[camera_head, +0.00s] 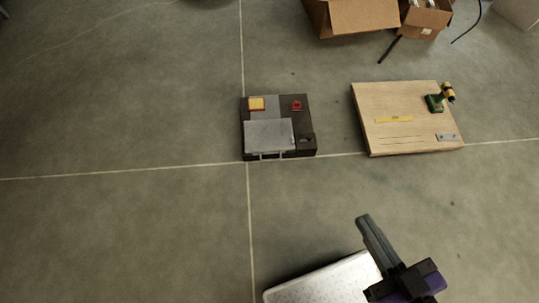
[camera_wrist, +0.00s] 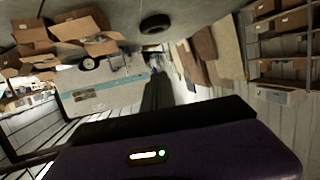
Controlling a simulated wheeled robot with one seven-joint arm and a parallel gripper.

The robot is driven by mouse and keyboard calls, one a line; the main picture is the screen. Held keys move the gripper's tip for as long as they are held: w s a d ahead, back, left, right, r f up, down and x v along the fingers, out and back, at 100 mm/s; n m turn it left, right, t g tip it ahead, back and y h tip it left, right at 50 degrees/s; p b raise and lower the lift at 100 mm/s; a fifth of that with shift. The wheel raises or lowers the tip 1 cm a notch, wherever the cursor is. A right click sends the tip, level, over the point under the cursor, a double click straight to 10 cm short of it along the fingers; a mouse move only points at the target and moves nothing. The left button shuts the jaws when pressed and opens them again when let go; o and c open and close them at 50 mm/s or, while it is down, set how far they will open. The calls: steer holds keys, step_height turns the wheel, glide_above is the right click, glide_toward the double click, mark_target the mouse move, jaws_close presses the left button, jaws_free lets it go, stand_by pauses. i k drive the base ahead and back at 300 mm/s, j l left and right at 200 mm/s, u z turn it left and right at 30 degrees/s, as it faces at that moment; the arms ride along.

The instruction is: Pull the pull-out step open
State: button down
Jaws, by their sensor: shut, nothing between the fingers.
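A dark, low block (camera_head: 308,120) lies on the floor in the head view, with a grey plate (camera_head: 268,135) on it and a thin bar handle (camera_head: 270,156) along the plate's near edge. This may be the pull-out step, but I cannot confirm it. My gripper (camera_head: 363,218) is at the lower right, shut and empty, apart from the block. In the wrist view the dark fingers (camera_wrist: 156,80) point away from the camera. A pale panelled body with a teal stripe, perhaps the camper (camera_wrist: 105,92), shows beyond them; no step can be made out on it.
Open cardboard boxes (camera_head: 358,17) stand at the back. A pale dotted panel (camera_head: 325,283) is beside my arm. The floor at left is clear.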

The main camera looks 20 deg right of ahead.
mark_target(268, 136)
steer(key=i+j+u, duration=0.2)
steer(key=i, duration=0.2)
steer(key=i+j+u, duration=0.15)
steer(key=i, duration=0.3)
steer(key=i+j+u, duration=0.2)
steer(key=i, duration=0.25)
steer(key=l, duration=0.1)
